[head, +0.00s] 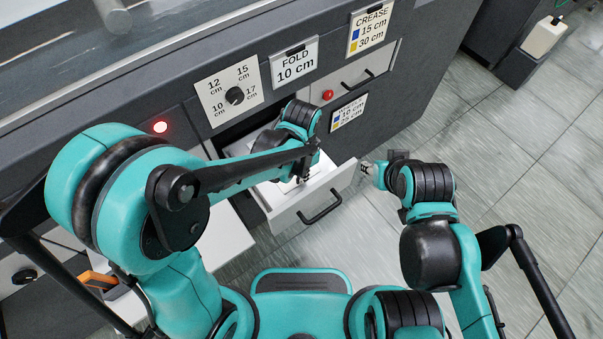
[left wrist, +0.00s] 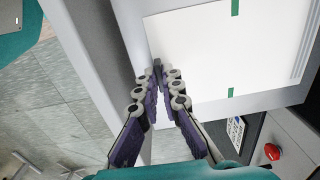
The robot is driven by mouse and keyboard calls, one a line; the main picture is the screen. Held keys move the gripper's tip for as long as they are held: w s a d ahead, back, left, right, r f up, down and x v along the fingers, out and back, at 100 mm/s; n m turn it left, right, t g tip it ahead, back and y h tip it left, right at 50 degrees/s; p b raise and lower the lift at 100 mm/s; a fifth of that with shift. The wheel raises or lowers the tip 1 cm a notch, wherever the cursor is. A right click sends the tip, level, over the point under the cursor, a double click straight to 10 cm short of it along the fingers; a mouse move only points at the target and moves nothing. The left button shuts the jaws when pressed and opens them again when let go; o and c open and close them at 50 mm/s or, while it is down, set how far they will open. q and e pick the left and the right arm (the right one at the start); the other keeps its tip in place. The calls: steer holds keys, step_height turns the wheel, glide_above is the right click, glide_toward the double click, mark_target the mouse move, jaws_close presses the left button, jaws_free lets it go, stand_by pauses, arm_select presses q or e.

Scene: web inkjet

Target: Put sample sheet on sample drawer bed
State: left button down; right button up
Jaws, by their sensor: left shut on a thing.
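The sample drawer (head: 290,217) is pulled out below the machine's panel, its light front with a black handle facing me. The white sample sheet (left wrist: 200,60) lies flat over the drawer bed in the left wrist view, with green marks along it. My left gripper (head: 301,178) reaches down into the drawer; in the left wrist view its fingertips (left wrist: 158,66) are closed together at the sheet's near edge, pinching it. The arm hides part of the drawer. My right gripper (head: 368,168) is at the drawer front's right end; its finger opening is too small to tell.
The machine panel carries a dial plate (head: 229,93), a FOLD 10 cm sign (head: 294,65) and a CREASE sign (head: 370,29). Tiled floor (head: 510,170) is clear at right.

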arm_select(q)
steer(key=c, duration=1.7)
jaws_free()
steer(key=shift+f, duration=0.1)
steer(key=shift+r+p, duration=0.3)
steer(key=shift+r, duration=0.05)
step_height(320, 180, up, 12)
steer(key=p, duration=0.4)
steer(key=s+a+r+n+t, duration=0.2)
steer(key=a+n, duration=0.3)
steer(key=a, duration=0.4)
steer(key=s+a+r+n+t, duration=0.2)
steer(key=a+n+t, duration=0.3)
steer(key=a, duration=0.3)
steer(key=shift+s+a+r+n, duration=0.35)
steer(key=shift+s+a+n, duration=0.05)
steer(key=shift+s, duration=0.2)
steer(key=shift+b, duration=0.3)
